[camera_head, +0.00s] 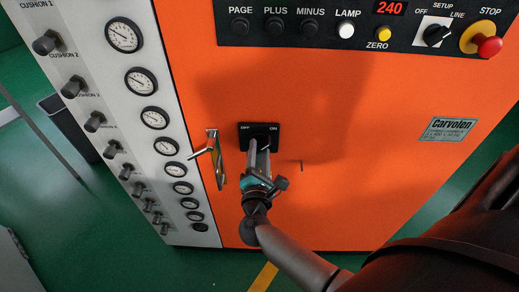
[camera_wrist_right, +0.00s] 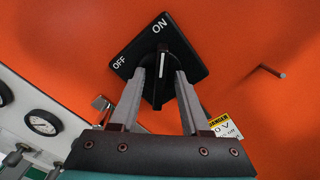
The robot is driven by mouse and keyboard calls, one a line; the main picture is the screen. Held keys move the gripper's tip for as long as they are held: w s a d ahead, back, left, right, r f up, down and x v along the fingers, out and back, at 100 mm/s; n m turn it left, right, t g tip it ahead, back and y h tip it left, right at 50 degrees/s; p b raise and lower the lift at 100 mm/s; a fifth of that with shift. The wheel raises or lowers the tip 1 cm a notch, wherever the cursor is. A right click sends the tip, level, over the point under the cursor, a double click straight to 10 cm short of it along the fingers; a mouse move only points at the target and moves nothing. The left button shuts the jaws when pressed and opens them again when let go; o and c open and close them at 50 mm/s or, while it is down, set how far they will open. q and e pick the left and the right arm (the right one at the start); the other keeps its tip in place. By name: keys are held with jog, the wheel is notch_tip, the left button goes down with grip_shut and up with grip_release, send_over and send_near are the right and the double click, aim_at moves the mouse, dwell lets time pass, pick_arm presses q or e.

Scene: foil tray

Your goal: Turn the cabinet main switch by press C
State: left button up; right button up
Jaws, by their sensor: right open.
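The main switch (camera_head: 273,128) is a black square plate marked OFF and ON on the orange cabinet front (camera_head: 340,180). In the right wrist view the switch's black knob (camera_wrist_right: 164,62) has a white mark that runs nearly upright in the picture, towards the ON lettering. My right gripper (camera_head: 259,148) is open, its fingers pointing at the switch. In the right wrist view its two fingers (camera_wrist_right: 162,75) stand on either side of the knob, with gaps showing; whether they touch it is unclear. In the head view the gripper hides the knob. My left gripper is not in view.
A metal handle (camera_head: 219,160) projects just left of the switch, close to my gripper. A small pin (camera_head: 301,166) sticks out to the right. A gauge panel (camera_head: 165,100) with knobs is further left. Buttons and a red stop button (camera_head: 490,47) are above.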

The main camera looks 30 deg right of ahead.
jog(key=shift+w+d, duration=0.15)
grip_shut()
dwell(0.4)
